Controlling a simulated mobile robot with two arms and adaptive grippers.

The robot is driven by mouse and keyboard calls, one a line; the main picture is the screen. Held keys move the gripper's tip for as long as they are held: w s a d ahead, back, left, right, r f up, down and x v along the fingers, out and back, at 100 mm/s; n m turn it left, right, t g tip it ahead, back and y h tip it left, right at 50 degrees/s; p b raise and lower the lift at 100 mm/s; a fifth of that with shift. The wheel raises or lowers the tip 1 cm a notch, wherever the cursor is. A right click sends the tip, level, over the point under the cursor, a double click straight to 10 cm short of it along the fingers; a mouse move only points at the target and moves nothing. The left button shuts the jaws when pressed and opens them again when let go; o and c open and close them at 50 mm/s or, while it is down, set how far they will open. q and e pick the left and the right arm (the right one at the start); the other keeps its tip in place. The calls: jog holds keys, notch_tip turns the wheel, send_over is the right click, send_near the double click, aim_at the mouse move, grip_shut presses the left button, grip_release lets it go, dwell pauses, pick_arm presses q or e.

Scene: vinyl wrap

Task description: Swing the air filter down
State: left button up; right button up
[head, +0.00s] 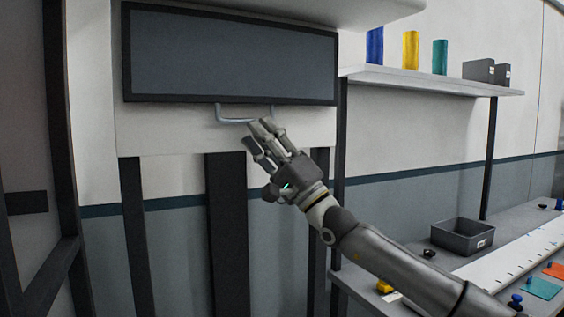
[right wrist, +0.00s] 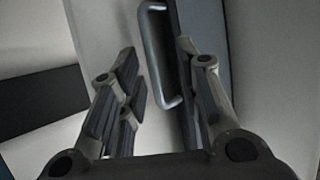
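The air filter (head: 230,55) is a wide dark grey panel in a black frame, upright on the pale unit at upper left in the head view. A thin metal handle (head: 236,120) hangs at its lower edge and also shows in the right wrist view (right wrist: 152,55). My right gripper (head: 258,133) is just below and in front of the handle's right part. Its fingers (right wrist: 155,75) are apart, and the handle appears between them in the wrist view. I cannot tell whether they touch it. My left gripper is not in view.
A shelf (head: 430,80) on the right holds blue, yellow and green rolls and dark boxes. Below it, a workbench (head: 420,258) carries a dark grey bin (head: 461,237), a long white ruled strip and small tools. Dark posts stand under the pale unit.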

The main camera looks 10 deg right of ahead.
jog(key=v, duration=0.8)
jog(key=shift+s+d+f, duration=0.2)
jog(key=shift+d, duration=0.05)
